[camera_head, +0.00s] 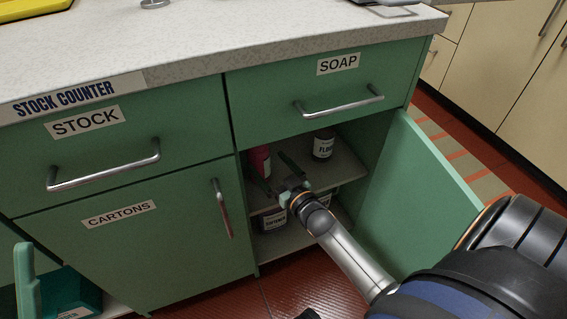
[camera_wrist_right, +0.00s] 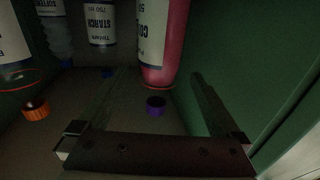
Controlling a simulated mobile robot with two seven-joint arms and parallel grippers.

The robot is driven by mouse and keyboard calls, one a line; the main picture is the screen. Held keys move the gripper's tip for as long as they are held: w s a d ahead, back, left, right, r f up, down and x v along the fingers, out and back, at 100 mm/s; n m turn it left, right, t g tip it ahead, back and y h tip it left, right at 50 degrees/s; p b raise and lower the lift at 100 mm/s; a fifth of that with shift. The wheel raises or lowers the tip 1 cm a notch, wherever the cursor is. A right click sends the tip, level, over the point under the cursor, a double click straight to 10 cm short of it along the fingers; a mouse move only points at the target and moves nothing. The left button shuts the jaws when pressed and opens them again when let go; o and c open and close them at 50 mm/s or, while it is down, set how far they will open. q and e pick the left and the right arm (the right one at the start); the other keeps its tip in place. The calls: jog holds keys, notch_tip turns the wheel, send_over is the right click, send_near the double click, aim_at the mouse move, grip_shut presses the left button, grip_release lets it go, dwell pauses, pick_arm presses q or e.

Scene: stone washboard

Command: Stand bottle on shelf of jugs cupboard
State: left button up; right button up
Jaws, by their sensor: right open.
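A pink-red bottle (camera_head: 260,160) with a white label stands on the upper shelf (camera_head: 347,170) of the open green cupboard under the SOAP drawer. In the right wrist view the bottle (camera_wrist_right: 164,45) shows ahead, in line with the gap between the fingers, with a purple cap (camera_wrist_right: 156,106) below it in the picture. My right gripper (camera_head: 277,172) reaches into the cupboard at shelf height. Its two fingers are open and apart, and the bottle does not look gripped. The door label of this cupboard is not readable.
The open door (camera_head: 435,205) stands close to my right arm. A dark jar (camera_head: 323,145) is on the shelf, and labelled containers (camera_head: 273,220) are below. The wrist view shows a starch bottle (camera_wrist_right: 100,25) and an orange cap (camera_wrist_right: 36,109). A green wall is close at right.

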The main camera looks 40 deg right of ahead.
jog(key=s+p, duration=0.1)
jog(key=s, duration=0.6)
jog(key=shift+s+a+p, duration=0.15)
jog(key=shift+s+p, duration=0.05)
jog(key=shift+p, duration=0.2)
